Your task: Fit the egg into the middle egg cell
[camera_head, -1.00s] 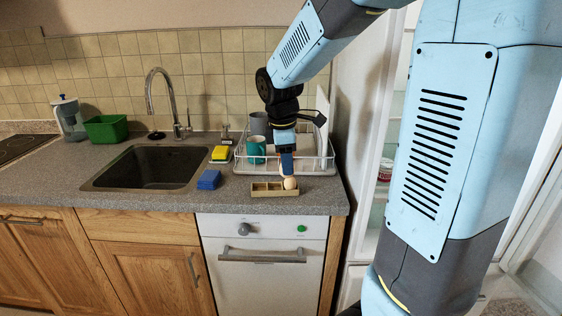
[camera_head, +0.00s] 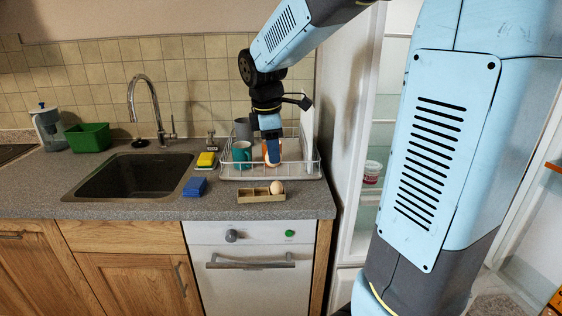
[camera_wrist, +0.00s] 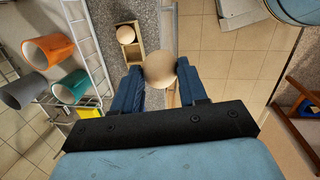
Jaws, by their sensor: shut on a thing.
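The wooden egg tray (camera_head: 262,199) lies near the counter's front edge. One pale egg (camera_head: 276,187) sits in its right-hand cell; the middle and left cells look empty. The tray (camera_wrist: 138,37) and its egg (camera_wrist: 126,34) also show at the top of the wrist view. The fingers hide this held egg in the head view.
The wire dish rack (camera_head: 235,175) stands behind the tray, with a teal mug (camera_head: 241,153), a grey cup and an orange mug (camera_wrist: 47,50). A blue sponge (camera_head: 195,187) and the sink (camera_head: 135,175) are left. A tall open cabinet stands right.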

